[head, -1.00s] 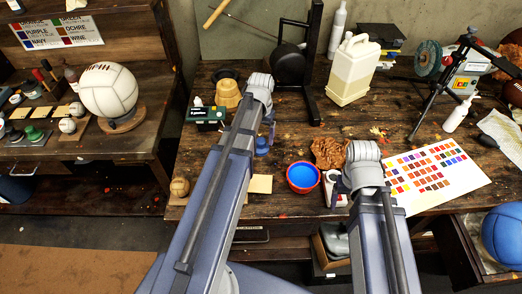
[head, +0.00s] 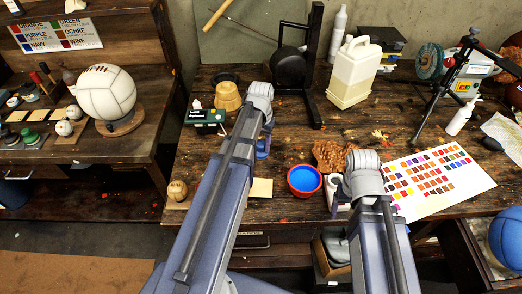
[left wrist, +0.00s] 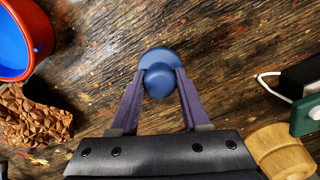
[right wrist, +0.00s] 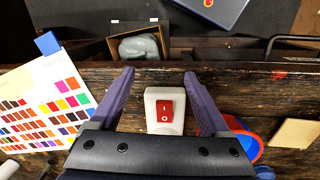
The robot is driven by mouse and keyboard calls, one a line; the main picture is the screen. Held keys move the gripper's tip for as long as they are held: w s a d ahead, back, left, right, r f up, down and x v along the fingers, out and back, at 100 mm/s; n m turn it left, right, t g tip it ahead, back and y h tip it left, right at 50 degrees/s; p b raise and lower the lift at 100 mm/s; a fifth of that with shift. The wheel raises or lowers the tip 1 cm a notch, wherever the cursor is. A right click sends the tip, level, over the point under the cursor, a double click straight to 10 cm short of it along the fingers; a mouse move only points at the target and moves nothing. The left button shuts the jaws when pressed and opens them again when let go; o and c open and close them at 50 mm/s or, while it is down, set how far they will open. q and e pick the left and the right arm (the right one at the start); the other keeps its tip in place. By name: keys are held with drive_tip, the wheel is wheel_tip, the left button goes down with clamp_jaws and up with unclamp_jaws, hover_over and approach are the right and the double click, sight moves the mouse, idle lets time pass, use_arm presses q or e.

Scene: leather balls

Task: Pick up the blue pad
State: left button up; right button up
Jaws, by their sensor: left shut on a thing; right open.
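The blue pad (left wrist: 158,60) has a round base and a rounded knob on top. In the left wrist view it sits between the fingertips of my left gripper (left wrist: 160,78), which is shut on its knob. In the head view a bit of the pad (head: 263,148) shows below my left gripper (head: 267,135), partly hidden by the arm. I cannot tell whether its base touches the bench. My right gripper (right wrist: 159,76) is open and empty, above a white box with a red switch (right wrist: 165,110) at the bench's front edge.
A red bowl of blue paint (head: 304,179) and crumpled brown leather (head: 331,155) lie right of the pad. A wooden pot (head: 228,96) and a green box (head: 206,117) stand left. A colour chart (head: 435,178) lies right. An open drawer holds a blue ball (head: 508,236).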

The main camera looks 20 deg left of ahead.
sight(261, 143)
use_arm(q)
clamp_jaws()
drive_tip(key=shift+r, duration=0.1)
wheel_tip(261, 143, up, 10)
drive_tip(key=p, duration=1)
